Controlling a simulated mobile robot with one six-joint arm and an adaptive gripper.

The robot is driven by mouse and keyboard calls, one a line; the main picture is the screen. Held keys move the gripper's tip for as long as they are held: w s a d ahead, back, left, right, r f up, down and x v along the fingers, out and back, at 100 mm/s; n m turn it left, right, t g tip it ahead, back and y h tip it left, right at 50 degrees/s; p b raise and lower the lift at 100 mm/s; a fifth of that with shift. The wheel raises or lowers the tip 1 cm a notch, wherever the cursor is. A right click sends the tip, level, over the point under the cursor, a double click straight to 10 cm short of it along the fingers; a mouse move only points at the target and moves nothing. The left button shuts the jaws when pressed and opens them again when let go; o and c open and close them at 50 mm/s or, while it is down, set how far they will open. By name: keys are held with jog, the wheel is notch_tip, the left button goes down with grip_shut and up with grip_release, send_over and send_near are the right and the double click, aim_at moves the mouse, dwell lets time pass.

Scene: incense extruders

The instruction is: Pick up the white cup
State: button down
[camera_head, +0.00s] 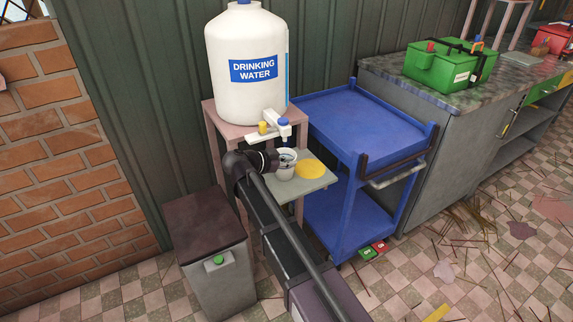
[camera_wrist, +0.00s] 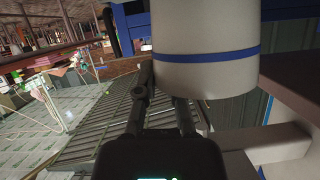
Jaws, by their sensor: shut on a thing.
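The white cup (camera_head: 285,165) is upright under the taps of the drinking water dispenser (camera_head: 247,95), at the left of a small grey-green shelf. I cannot tell whether its base touches the shelf. My gripper (camera_head: 273,160) reaches it from the left and is shut on its side. In the wrist view the cup (camera_wrist: 205,45) fills the upper right, pale with a blue band. There my gripper's fingers (camera_wrist: 163,90) reach up to it, and the right fingertip is partly hidden by the cup.
A yellow disc (camera_head: 311,170) lies right of the cup on the shelf (camera_head: 322,183). A blue cart (camera_head: 355,122) stands close on the right. A grey bin with a dark lid (camera_head: 205,222) stands at left. The dispenser's taps (camera_head: 275,125) hang just above the cup.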

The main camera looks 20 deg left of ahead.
jog(key=shift+r, duration=0.15)
notch_tip(320, 180, up, 3)
jog(key=p, duration=0.3)
jog(key=shift+r+p, duration=0.2)
jog(key=shift+p, duration=0.15)
jog(key=s+a, duration=0.3)
jog(key=s, duration=0.4)
jog(key=s+a+r+p, duration=0.1)
jog(key=s+a, duration=0.3)
jog(key=s, duration=0.3)
jog(key=shift+a+r, duration=0.15)
jog(key=shift+a, duration=0.15)
jog(key=shift+r, duration=0.1)
notch_tip(320, 180, up, 19)
jog(key=p, duration=1.9)
jog(key=shift+s, duration=0.2)
